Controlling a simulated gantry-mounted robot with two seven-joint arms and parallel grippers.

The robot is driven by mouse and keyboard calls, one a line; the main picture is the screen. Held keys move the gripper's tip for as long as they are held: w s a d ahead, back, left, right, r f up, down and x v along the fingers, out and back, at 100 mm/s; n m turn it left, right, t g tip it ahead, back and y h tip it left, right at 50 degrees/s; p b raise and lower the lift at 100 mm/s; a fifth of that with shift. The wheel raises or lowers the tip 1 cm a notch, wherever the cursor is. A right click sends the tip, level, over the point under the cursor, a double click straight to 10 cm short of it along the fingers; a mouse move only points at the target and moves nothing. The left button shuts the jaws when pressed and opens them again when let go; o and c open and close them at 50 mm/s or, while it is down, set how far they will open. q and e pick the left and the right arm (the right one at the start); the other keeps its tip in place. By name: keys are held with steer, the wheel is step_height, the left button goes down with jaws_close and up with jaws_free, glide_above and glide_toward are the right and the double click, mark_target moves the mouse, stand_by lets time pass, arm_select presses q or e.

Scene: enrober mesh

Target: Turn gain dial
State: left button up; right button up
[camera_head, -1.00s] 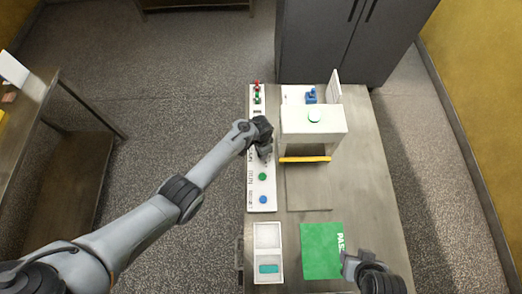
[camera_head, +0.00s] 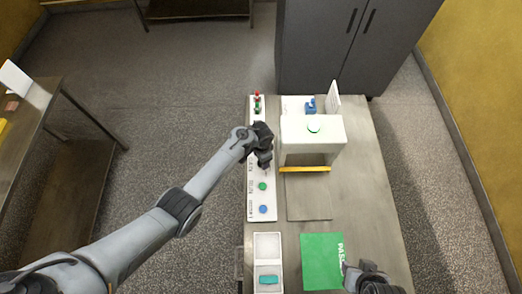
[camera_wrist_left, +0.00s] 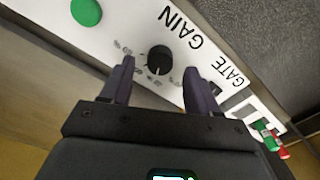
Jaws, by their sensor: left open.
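The black gain dial (camera_wrist_left: 159,60) sits on a white control panel (camera_wrist_left: 130,28) beside the printed word GAIN, with small scale numbers around it. My left gripper (camera_wrist_left: 162,85) is open, and in the left wrist view its two fingers stand on either side of the dial, apart from it. In the head view my left gripper (camera_head: 264,163) is over the panel and hides the dial. My right gripper (camera_head: 350,276) is at the lower right over the table near a green sheet; its finger opening is not clear.
A green button (camera_head: 262,186) and a blue button (camera_head: 263,209) lie on the panel's near part, red and green controls (camera_head: 257,100) at its far end. A white machine housing (camera_head: 313,130) with a yellow bar (camera_head: 304,169) stands close to the right. A white tray (camera_head: 267,245) and green sheet (camera_head: 322,260) lie nearer.

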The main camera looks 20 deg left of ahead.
arm_select(q)
step_height(320, 180, up, 8)
steer(key=p, duration=0.1)
steer(key=shift+r, duration=0.1)
stand_by(0.5)
steer(key=s+a+r+n+t+p, duration=0.2)
steer(key=s+a+n, duration=0.15)
steer(key=s, duration=0.95)
steer(key=s+a+r+n+t+p, duration=0.1)
steer(key=s+a+r+n, duration=0.1)
steer(key=s+r, duration=1)
steer(key=s, duration=0.3)
steer(key=shift+s+a+r+t+p, duration=0.15)
steer(key=shift+s+r+t+p, duration=0.1)
steer(key=shift+s+t+p, duration=0.05)
steer(key=shift+n, duration=0.25)
steer(key=shift+c, duration=0.2)
jaws_close()
